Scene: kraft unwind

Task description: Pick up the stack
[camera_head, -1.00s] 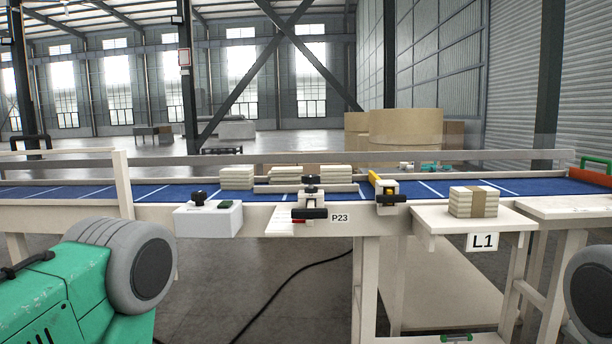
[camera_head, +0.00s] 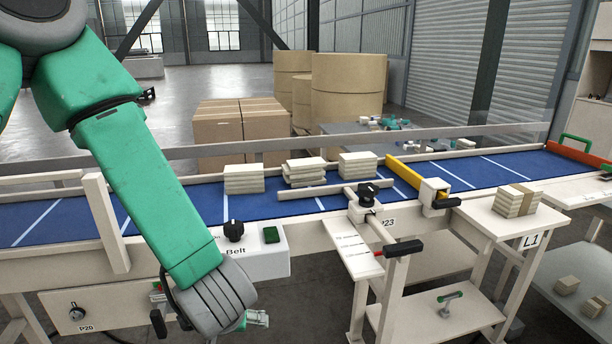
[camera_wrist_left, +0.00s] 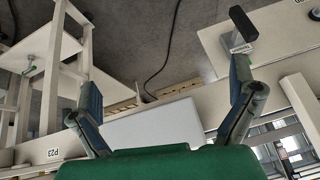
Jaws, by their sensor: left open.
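Three cream stacks lie on the blue conveyor belt in the head view: a left stack (camera_head: 244,179), a middle stack (camera_head: 304,173) with uneven layers, and a right stack (camera_head: 358,165). Another stack with a brown band (camera_head: 515,200) sits on the white L1 shelf (camera_head: 483,214) at right. My left gripper (camera_wrist_left: 163,75) is open and empty in the left wrist view. In the head view its arm reaches down in front of the belt, left of the belt control box, well away from the stacks. My right gripper is out of view.
The control box (camera_head: 262,255) has a black knob and green button. The P23 clamp (camera_head: 366,200) with black handles and a yellow bar (camera_head: 416,178) stand at the belt's front. Brown cartons (camera_head: 240,125) and large rolls (camera_head: 347,88) stand behind. Smaller blocks (camera_head: 567,286) lie low at right.

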